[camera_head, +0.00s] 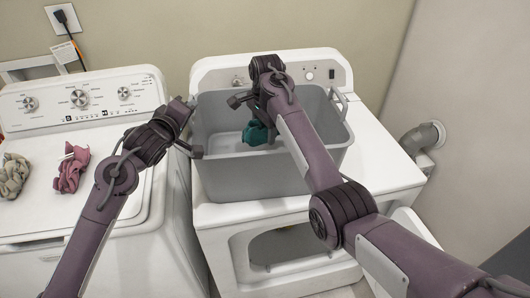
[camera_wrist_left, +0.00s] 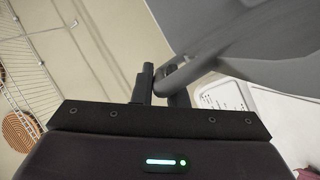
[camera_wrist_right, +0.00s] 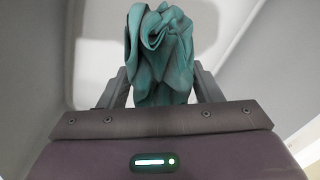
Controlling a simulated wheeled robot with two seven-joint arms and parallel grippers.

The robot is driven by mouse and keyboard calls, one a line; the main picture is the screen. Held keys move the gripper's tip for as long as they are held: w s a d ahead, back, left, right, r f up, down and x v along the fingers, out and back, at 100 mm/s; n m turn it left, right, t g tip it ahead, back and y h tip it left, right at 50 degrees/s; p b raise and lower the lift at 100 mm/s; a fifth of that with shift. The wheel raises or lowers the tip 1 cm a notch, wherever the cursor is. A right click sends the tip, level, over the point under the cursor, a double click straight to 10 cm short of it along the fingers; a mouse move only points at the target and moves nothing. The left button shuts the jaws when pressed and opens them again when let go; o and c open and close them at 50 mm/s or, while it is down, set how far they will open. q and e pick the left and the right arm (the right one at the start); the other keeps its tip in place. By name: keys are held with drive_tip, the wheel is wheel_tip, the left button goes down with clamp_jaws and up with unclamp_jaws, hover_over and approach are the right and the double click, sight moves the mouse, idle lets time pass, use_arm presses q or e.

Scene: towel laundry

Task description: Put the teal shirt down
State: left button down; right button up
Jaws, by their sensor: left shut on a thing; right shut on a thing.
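The teal shirt (camera_head: 256,133) hangs bunched inside the grey basket (camera_head: 245,182), low in its opening; I cannot tell if it touches the floor of the basket. My right gripper (camera_head: 254,104) is over the basket and shut on the shirt, which also shows crumpled between the fingers in the right wrist view (camera_wrist_right: 160,55). My left gripper (camera_head: 188,128) is at the basket's left end and shut on its grey handle. In the left wrist view the fingers (camera_wrist_left: 162,85) close around that handle, beside the basket wall (camera_wrist_left: 245,40).
The basket stands on a white machine (camera_head: 385,165) with dials at the back. A white washer (camera_head: 85,205) on the left carries a pink cloth (camera_head: 71,170) and a grey-green cloth (camera_head: 14,175) on its top. A grey pipe (camera_head: 425,135) sticks out from the right wall.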

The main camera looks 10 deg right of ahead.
wheel_tip(320, 180, down, 8)
idle(0.4)
drive_tip(key=shift+f, duration=0.1)
use_arm(q)
drive_tip(key=shift+f, duration=0.1)
use_arm(e)
drive_tip(key=o, duration=1.1)
drive_tip(key=shift+c, duration=0.2)
drive_tip(key=r, duration=0.4)
drive_tip(key=s+r, duration=0.1)
drive_tip(key=r, duration=0.7)
drive_tip(key=shift+s+r, duration=0.1)
drive_tip(key=shift+s, duration=0.15)
use_arm(q)
drive_tip(key=c, duration=1.4)
unclamp_jaws()
